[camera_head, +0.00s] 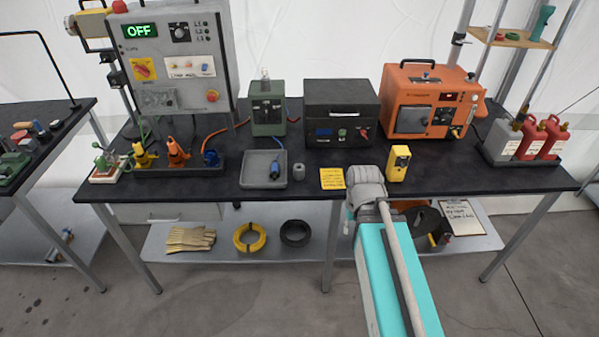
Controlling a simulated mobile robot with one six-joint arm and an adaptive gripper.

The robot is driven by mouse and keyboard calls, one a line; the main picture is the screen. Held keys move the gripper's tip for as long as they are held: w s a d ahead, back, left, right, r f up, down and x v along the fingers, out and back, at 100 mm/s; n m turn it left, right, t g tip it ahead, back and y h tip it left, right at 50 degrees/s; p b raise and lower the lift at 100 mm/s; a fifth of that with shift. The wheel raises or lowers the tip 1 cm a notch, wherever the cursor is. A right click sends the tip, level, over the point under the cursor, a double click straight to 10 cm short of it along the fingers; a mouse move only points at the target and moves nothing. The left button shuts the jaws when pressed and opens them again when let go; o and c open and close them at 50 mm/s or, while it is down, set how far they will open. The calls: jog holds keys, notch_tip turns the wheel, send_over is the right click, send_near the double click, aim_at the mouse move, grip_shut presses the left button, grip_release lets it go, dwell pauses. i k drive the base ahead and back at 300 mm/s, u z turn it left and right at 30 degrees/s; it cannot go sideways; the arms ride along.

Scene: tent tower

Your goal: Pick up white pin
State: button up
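I cannot clearly make out a white pin in the head view. A small white stand (108,176) with green and red parts is at the left end of the black workbench (330,185); its fine parts are too small to tell. A small grey cylinder (299,170) stands right of the grey tray. My arm reaches up from the bottom right to the bench's front edge. My gripper cannot be seen past the arm's grey joint.
Yellow, orange and blue connectors (178,155) stand in a dark rack. A control cabinet (172,60), dark box (341,110) and orange machine (428,100) line the back. A yellow meter (398,163) stands beside my arm.

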aim_at(265, 70)
jog(key=z, duration=0.05)
jog(key=i, duration=1)
jog(key=z, duration=0.05)
